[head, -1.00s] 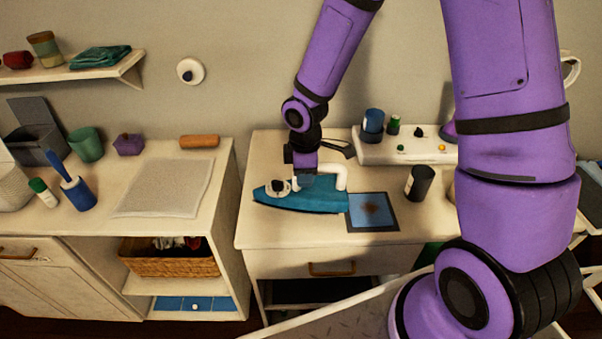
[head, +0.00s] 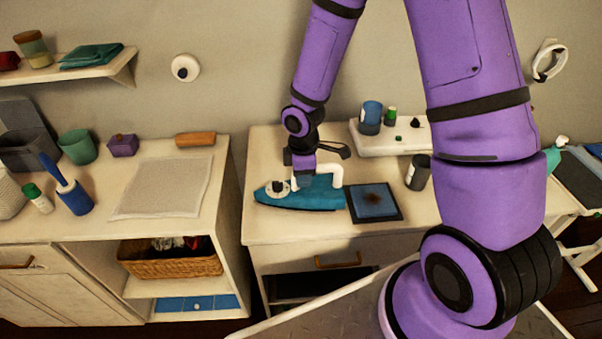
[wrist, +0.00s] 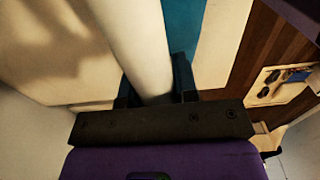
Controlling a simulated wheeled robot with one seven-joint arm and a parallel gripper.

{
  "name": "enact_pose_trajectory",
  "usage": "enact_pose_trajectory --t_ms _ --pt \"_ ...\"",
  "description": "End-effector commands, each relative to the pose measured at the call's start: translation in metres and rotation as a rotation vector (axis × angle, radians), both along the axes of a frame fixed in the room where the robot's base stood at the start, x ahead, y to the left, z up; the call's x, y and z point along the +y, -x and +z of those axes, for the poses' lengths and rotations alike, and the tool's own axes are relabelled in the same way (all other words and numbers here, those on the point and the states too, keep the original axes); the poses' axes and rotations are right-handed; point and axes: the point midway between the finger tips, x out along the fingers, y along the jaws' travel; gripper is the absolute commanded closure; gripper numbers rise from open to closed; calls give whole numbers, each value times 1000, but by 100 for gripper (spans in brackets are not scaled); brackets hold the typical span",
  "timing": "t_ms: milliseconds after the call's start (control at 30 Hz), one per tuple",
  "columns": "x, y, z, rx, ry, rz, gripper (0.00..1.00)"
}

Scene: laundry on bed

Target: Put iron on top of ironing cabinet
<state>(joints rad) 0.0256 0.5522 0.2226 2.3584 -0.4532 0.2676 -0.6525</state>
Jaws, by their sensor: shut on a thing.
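The teal iron (head: 312,194) with a white handle (head: 336,174) is over the left part of the white cabinet top (head: 268,228), its pointed end to the left. I cannot tell whether its sole touches the surface. My gripper (head: 303,177) comes down from above and is shut on the iron's handle. In the wrist view, the white handle (wrist: 142,45) lies between my fingers (wrist: 155,92), with part of the teal body (wrist: 182,30) beyond. My gripper hides part of the handle in the head view.
A dark-edged blue pad (head: 375,202) lies just right of the iron. A dark canister (head: 418,172) and a white raised tray (head: 400,137) with small items stand farther right and back. A left counter (head: 165,222) holds a white mat (head: 166,188) and several containers, beyond a gap.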

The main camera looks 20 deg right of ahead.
Motion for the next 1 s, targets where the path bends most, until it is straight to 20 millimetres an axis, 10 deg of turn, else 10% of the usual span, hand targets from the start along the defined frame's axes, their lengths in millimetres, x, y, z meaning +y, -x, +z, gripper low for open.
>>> enact_pose_trajectory --t_ms 133,167,267,667,1000 --pt "1 0 -2 0 0 1 100" --pt "0 0 -3 1 0 1 66" --pt "0 0 -2 0 0 1 47" --pt "0 -1 6 -3 -1 -2 47" --pt "-1 -1 64 -5 0 -2 47"
